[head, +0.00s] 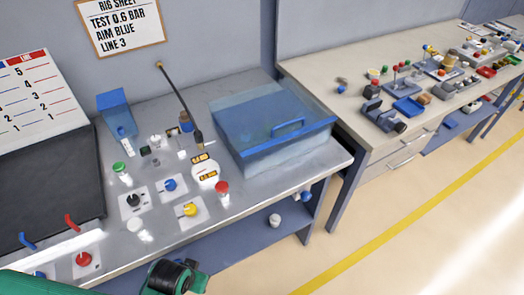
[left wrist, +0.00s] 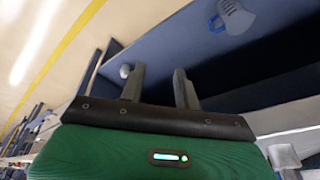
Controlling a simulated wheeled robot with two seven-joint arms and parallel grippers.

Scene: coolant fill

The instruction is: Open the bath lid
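The bath (head: 270,163) is a translucent blue box near the right end of the grey bench. Its blue lid (head: 248,118) lies flat and shut on top, with a blue bar handle (head: 289,128) near the front right. My left gripper (head: 196,276) is low at the bottom of the head view, in front of the bench edge and well apart from the lid. In the left wrist view the left gripper (left wrist: 158,72) has its two fingers apart with nothing between them. My right gripper is in neither view.
Knobs and buttons, including a red button (head: 222,187) and a yellow knob (head: 190,209), cover the bench left of the bath. A black hose (head: 180,100) rises behind them. A lower shelf (head: 240,228) holds small containers. A cluttered second bench (head: 350,118) stands at right.

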